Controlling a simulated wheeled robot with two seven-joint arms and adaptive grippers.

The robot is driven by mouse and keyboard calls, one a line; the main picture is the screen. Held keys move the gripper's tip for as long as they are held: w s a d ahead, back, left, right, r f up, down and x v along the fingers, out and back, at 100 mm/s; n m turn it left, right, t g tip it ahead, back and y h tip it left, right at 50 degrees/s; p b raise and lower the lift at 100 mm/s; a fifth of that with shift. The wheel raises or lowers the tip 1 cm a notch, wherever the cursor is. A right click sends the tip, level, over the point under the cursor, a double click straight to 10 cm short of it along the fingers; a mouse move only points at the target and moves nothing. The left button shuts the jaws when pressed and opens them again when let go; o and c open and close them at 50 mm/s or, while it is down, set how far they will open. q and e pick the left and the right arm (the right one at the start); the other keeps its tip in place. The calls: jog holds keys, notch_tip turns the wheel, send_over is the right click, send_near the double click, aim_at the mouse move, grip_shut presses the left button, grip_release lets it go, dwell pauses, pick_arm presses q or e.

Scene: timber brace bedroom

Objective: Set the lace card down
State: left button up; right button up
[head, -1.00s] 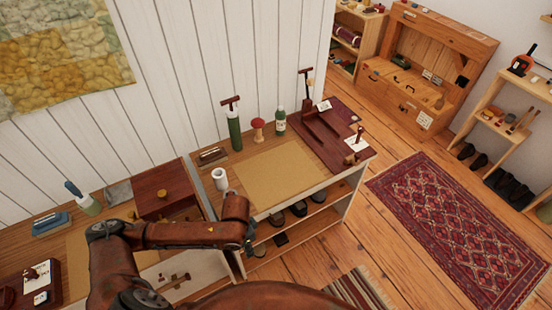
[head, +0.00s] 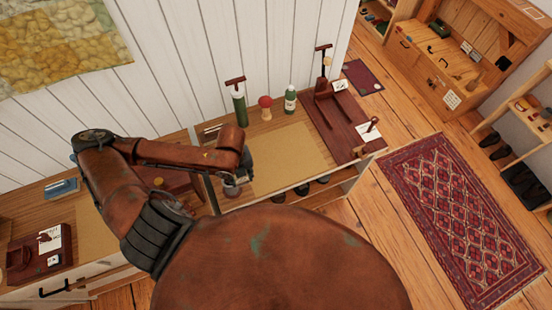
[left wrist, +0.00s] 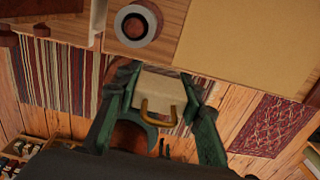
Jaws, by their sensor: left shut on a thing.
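My left gripper (left wrist: 166,80) has its two green fingers on either side of a pale cream, flat piece (left wrist: 163,88) with a brass-coloured loop. It looks like the lace card, and it is held beyond the bench's front edge with floor visible behind it. In the head view my left gripper (head: 240,175) is at the bench's front left, mostly hidden by my arm, and the card cannot be made out. A tan mat (head: 292,158) lies bare on the bench top. My right gripper is not in view.
A green bottle (head: 290,100), a red-topped mushroom shape (head: 265,106) and a green cylinder (head: 240,108) line the back. A dark red board (head: 345,125) covers the right end.

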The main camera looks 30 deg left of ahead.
pick_arm(q)
jog(key=w+d+f+b, duration=0.1)
jog(key=w+f, duration=0.2)
jog(key=w, duration=0.1)
jog(key=w+d+f+b, duration=0.1)
jog(key=w+f, duration=0.2)
jog(key=w+d+f+b, duration=0.1)
jog(key=w+f, duration=0.2)
jog(key=w, duration=0.1)
jog(key=shift+w+d, duration=0.15)
jog(key=shift+w, duration=0.2)
jog(key=shift+w+f+b, duration=0.25)
jog(key=shift+w+b, duration=0.05)
jog(key=shift+d+f, duration=0.1)
jog(key=shift+f, duration=1.6)
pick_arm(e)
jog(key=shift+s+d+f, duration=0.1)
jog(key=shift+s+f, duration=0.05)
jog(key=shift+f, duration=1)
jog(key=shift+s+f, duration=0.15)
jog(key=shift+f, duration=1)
pick_arm(q)
jog(key=o, duration=0.6)
jog(key=shift+f, duration=0.15)
jog(key=o, duration=0.4)
jog(key=shift+o, duration=0.2)
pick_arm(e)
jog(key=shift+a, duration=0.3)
